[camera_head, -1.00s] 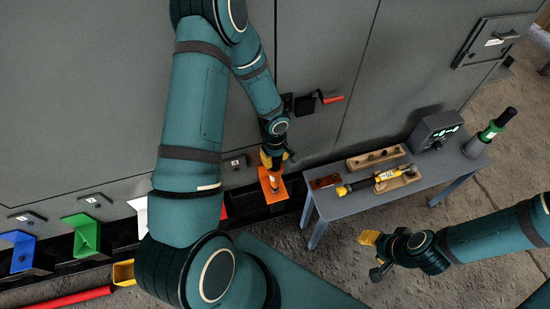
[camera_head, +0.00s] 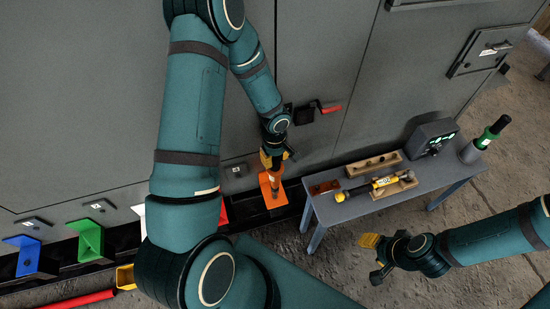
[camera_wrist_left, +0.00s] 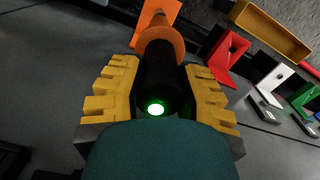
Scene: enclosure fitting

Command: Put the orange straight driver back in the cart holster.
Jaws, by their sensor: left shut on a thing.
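My left gripper (camera_head: 273,158) is shut on the orange straight driver (camera_wrist_left: 160,78), at the foot of the grey wall. In the left wrist view the driver's dark body, lit green at its near end, lies between the yellow fingers (camera_wrist_left: 160,100). Its orange collar is just beyond them. An orange bracket (camera_head: 268,192) stands right below the gripper, and the driver's lower end is at it; I cannot tell whether it sits inside. My right gripper (camera_head: 372,257) hangs in front of the cart (camera_head: 340,213), apart from everything; its jaw opening is unclear.
Green (camera_head: 90,240) and blue (camera_head: 27,256) brackets line the wall at left.

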